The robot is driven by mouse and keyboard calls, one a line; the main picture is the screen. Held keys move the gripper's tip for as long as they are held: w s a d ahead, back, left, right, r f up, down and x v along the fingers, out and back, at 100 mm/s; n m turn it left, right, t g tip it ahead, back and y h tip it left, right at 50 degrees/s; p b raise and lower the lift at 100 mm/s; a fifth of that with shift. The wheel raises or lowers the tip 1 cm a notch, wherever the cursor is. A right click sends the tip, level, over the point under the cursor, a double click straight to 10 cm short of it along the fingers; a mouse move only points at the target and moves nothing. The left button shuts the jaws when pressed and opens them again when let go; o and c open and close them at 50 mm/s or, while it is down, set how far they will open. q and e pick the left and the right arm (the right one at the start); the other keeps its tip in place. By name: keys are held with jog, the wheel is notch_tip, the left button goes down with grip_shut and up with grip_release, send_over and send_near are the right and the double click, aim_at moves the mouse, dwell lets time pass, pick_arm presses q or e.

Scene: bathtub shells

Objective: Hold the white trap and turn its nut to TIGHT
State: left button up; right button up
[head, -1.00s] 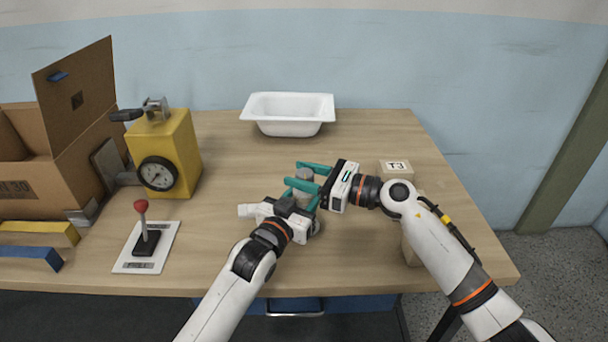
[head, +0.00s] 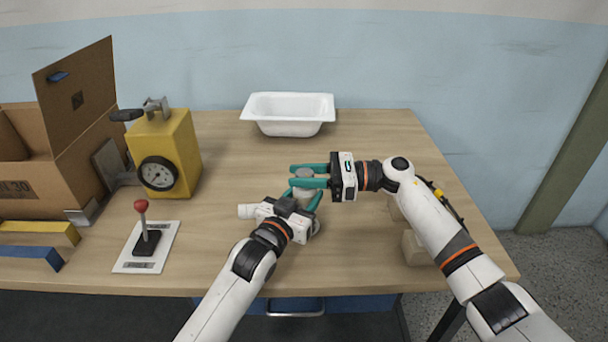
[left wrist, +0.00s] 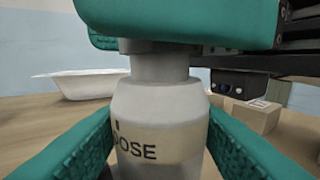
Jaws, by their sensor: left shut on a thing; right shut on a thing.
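The white trap (left wrist: 160,110) stands upright on the table and fills the middle of the left wrist view. Letters reading "OOSE" and a short dark mark show on its side; no TIGHT mark is visible. My left gripper (head: 304,196) is shut on the trap's body, one teal finger on each side. The trap's greyish nut (head: 304,174) is at its top. My right gripper (head: 293,176) comes from the right, shut on the nut with its fingers level and pointing left. Its teal finger hides the top in the left wrist view.
A white tub shell (head: 288,128) stands at the back. A yellow block with a dial (head: 175,150), a red-knobbed lever on a plate (head: 130,262) and an open cardboard box (head: 32,195) are at left. A small carton (head: 416,250) sits by my right arm.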

jog(key=shift+f+n+g, duration=0.1)
jog(key=shift+n+g, duration=1.4)
jog(key=shift+g, duration=0.8)
jog(key=shift+g+h, duration=0.3)
jog(key=o, duration=1)
jog(key=shift+v, duration=3.8)
